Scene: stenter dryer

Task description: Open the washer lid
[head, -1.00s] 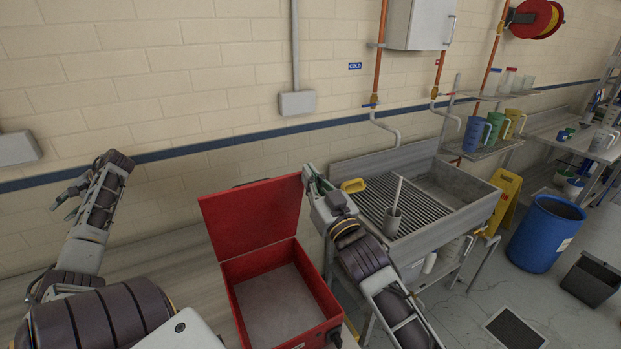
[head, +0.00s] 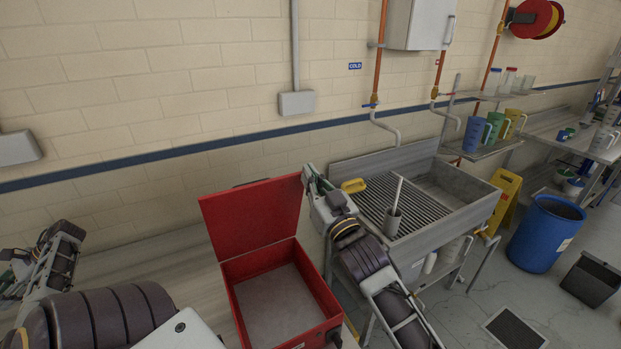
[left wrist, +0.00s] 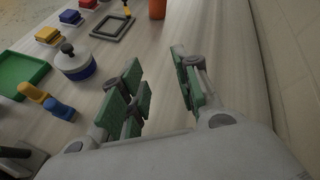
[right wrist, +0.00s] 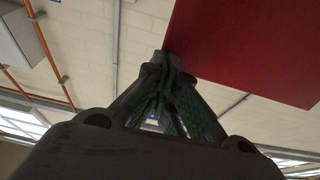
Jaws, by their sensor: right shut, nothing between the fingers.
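The red washer (head: 268,275) stands on the bench as an open, empty box. Its red lid (head: 253,217) stands raised at the back, leaning slightly. My right gripper (head: 308,174) is shut and empty at the lid's upper right corner; whether it touches is hard to tell. In the right wrist view the closed fingers (right wrist: 165,68) are beside the lid (right wrist: 265,45). My left gripper (head: 8,280) is at the far left edge of the head view. In the left wrist view its green-padded fingers (left wrist: 158,92) are apart, with nothing between them.
A steel sink (head: 440,205) with a yellow-handled item stands right of the washer. The left wrist view shows a blue-and-white pot (left wrist: 75,62), a green tray (left wrist: 20,80), a dark square frame (left wrist: 112,27) and coloured blocks. The bench left of the washer is clear.

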